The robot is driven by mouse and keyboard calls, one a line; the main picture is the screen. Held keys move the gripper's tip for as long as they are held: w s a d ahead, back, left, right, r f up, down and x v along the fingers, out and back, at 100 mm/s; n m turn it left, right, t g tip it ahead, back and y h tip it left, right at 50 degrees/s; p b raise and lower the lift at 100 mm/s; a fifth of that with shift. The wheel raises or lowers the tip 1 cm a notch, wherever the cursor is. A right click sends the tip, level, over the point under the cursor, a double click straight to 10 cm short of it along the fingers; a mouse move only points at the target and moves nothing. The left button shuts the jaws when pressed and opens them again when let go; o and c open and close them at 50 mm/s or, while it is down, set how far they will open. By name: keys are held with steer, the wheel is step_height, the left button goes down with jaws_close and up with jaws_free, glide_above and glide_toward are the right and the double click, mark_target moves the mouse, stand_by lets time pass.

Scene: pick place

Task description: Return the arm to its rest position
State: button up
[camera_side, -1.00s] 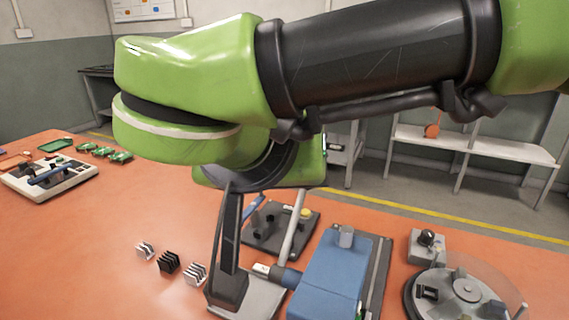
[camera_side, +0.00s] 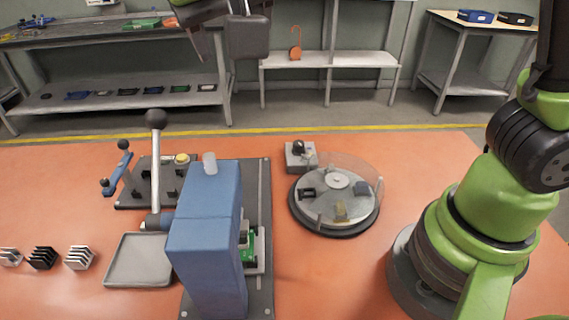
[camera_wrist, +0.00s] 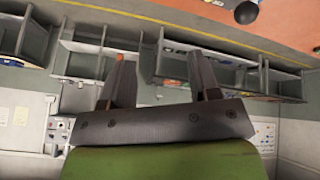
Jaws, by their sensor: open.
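My gripper (camera_wrist: 160,62) shows in the wrist view with its two dark fingers apart and nothing between them. Behind the fingers are shelves and floor, not the table top. In the side view the dark grey end of my arm (camera_side: 248,35) is cut off by the top edge, high above the table and the blue press (camera_side: 205,240). My green and black base and lower arm stand at the right. A green circuit board (camera_side: 248,250) sits in the press, partly hidden by its blue body.
The orange table (camera_side: 330,280) holds a round dial fixture (camera_side: 338,215), a grey tray (camera_side: 138,272), a lever with a black knob (camera_side: 155,119) and several finned heat sinks (camera_side: 80,257) at the left. Shelves (camera_side: 325,60) stand behind. The table's front middle is clear.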

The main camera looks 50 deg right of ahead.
steer(key=s+d+f+t+y, duration=0.1)
steer(key=s+d+t+y, duration=0.1)
steer(key=s+d+y, duration=0.4)
steer(key=s+d, duration=0.5)
steer(key=s, duration=0.4)
steer(key=shift+f+t, duration=0.2)
steer(key=shift+t, duration=0.2)
